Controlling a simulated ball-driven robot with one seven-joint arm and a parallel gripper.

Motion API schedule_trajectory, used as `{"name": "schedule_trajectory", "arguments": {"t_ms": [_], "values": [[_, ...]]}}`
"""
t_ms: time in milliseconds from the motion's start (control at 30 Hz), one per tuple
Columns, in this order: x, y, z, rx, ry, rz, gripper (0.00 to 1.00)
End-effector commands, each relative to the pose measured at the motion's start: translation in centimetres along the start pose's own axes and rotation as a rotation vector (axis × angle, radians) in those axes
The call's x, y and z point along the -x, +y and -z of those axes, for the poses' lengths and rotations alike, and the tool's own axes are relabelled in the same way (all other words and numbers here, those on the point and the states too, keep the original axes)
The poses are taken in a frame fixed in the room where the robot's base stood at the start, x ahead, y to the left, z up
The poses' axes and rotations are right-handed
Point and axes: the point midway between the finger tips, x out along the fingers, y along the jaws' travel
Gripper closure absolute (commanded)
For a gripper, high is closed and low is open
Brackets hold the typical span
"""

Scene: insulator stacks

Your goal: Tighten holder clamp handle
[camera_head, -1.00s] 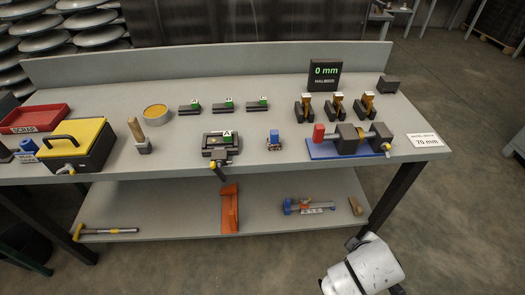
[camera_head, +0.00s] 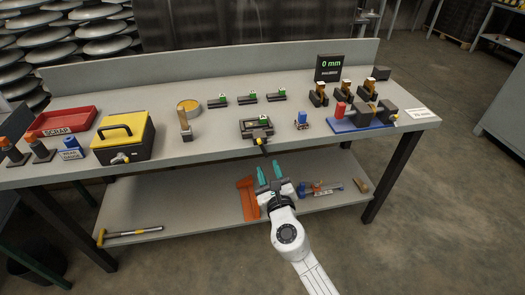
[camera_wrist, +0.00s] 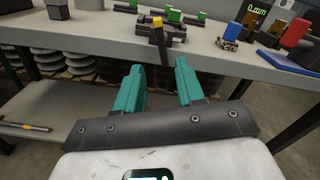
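The holder clamp (camera_head: 257,127) is a dark block on the tabletop near the front edge, with a green-marked piece in it. Its handle (camera_head: 262,146) has a yellow tip and hangs over the front edge; in the wrist view the handle (camera_wrist: 158,38) stands ahead of the fingers, slightly left of the middle of the gap. My gripper (camera_head: 269,170) has teal fingers, spread apart and empty. It is below and in front of the handle, not touching it. It also shows in the wrist view (camera_wrist: 160,72).
The table's front edge (camera_head: 200,156) lies just above my gripper. An orange part (camera_head: 248,197) lies on the lower shelf beside it. A blue-base fixture (camera_head: 350,126) stands right, a yellow-lidded box (camera_head: 123,136) left. A small blue part (camera_head: 302,119) sits right of the clamp.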

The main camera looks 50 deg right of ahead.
Motion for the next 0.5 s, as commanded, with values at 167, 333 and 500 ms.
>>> {"name": "schedule_trajectory", "arguments": {"t_ms": [167, 333, 500], "values": [[-3.3, -0.1, -0.1, -0.003, -0.002, 0.003, 0.62], [-6.3, -0.1, -0.1, -0.005, -0.002, 0.003, 0.62], [-8.4, -0.1, -0.1, -0.006, -0.002, 0.003, 0.62]]}}
